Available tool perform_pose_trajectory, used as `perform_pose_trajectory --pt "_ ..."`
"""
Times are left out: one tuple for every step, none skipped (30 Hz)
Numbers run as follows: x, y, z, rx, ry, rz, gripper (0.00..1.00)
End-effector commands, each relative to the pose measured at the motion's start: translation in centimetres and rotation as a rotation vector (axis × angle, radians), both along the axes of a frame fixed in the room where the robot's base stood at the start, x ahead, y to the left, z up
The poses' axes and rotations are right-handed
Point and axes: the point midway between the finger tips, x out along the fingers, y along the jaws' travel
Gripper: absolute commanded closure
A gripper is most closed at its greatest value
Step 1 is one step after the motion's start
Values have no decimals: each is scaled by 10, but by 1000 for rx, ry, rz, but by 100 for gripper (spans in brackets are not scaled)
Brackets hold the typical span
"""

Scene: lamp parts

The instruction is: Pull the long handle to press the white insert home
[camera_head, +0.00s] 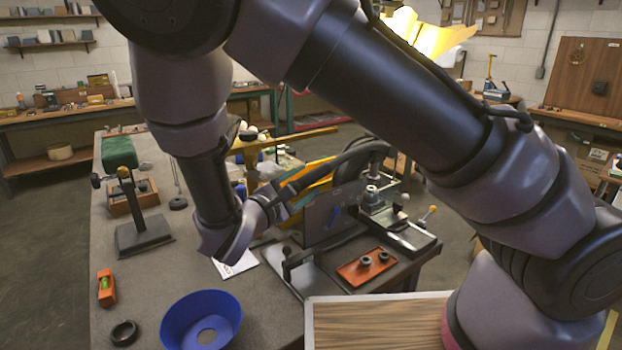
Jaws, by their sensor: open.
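A bench press (375,205) with a metal column and dark base stands at the right part of the grey bench. A long dark curved handle (345,160) appears to run from the press head down to the left. My gripper (284,203) is open near the handle's left end, partly hidden by my own wrist. I cannot tell whether its fingers are around the handle or only beside it. A small pale and metallic piece sits under the press head; I cannot make out the white insert for certain.
A red tray (367,268) with dark rings lies in front of the press. A blue bowl-shaped shade (201,321), an orange level (106,287), a dark ring (123,332) and a yellow-knobbed stand (144,232) are at left.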

Motion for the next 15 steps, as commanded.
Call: perform_pose_trajectory --pt "7 -6 0 -1 0 -4 34" --pt "10 -8 0 -1 -1 -5 34" --pt "14 -11 0 -1 -1 -3 34" --pt "17 -12 0 -1 0 -2 34" --pt "19 -14 0 0 0 -2 34" --pt "22 -15 0 1 -1 -2 34" --pt "23 -17 0 1 -1 -2 34" --pt "24 -17 0 1 0 -3 34" --pt "25 -18 0 1 0 -2 34" --pt "26 -18 0 1 0 -2 34" --pt "26 -19 0 1 0 -2 34" --pt "26 -19 0 2 1 -1 34" --pt "26 -19 0 2 1 -1 34" --pt "26 -19 0 1 0 -1 34" --pt "26 -18 0 1 0 -1 34"
